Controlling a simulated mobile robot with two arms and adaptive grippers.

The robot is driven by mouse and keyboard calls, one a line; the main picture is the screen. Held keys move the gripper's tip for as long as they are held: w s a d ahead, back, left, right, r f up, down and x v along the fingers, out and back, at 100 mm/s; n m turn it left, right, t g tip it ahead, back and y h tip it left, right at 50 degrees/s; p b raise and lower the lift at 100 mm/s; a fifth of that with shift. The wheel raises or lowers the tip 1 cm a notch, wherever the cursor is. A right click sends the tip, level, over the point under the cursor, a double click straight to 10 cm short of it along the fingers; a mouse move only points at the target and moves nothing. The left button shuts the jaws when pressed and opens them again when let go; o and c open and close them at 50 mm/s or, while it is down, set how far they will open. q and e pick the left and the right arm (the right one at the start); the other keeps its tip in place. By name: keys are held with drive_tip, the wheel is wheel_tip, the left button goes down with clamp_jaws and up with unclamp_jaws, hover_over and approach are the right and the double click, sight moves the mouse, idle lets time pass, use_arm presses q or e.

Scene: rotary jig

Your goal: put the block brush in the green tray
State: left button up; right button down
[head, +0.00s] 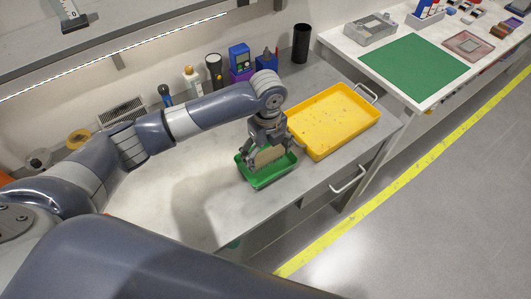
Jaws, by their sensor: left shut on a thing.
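The green tray (263,181) sits on the workbench in the middle of the head view, just left of a yellow tray. My left gripper (268,148) points down over the green tray. It is shut on a tan block (268,158), which looks like the block brush. The brush is over or within the tray's outline; I cannot tell whether it touches the tray floor. The gripper and the brush hide the back part of the tray. My right gripper is not in view.
The yellow tray (335,122) with handles stands close on the right. Bottles, a blue device (239,58) and a black cylinder (301,43) line the wall. A green mat (413,68) lies on the far bench. The bench left of the green tray is clear.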

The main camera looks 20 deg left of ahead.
sight(266, 156)
use_arm(q)
drive_tip(key=shift+w+a, duration=0.3)
drive_tip(key=shift+w, duration=0.25)
wheel_tip(266, 156, down, 3)
drive_tip(key=shift+a+f+p, duration=0.1)
drive_tip(key=shift+p, duration=0.7)
drive_tip(key=shift+w+f, duration=0.1)
drive_tip(key=shift+f, duration=0.1)
drive_tip(key=shift+f, duration=0.2)
drive_tip(key=o, duration=1)
drive_tip(key=shift+c, duration=0.2)
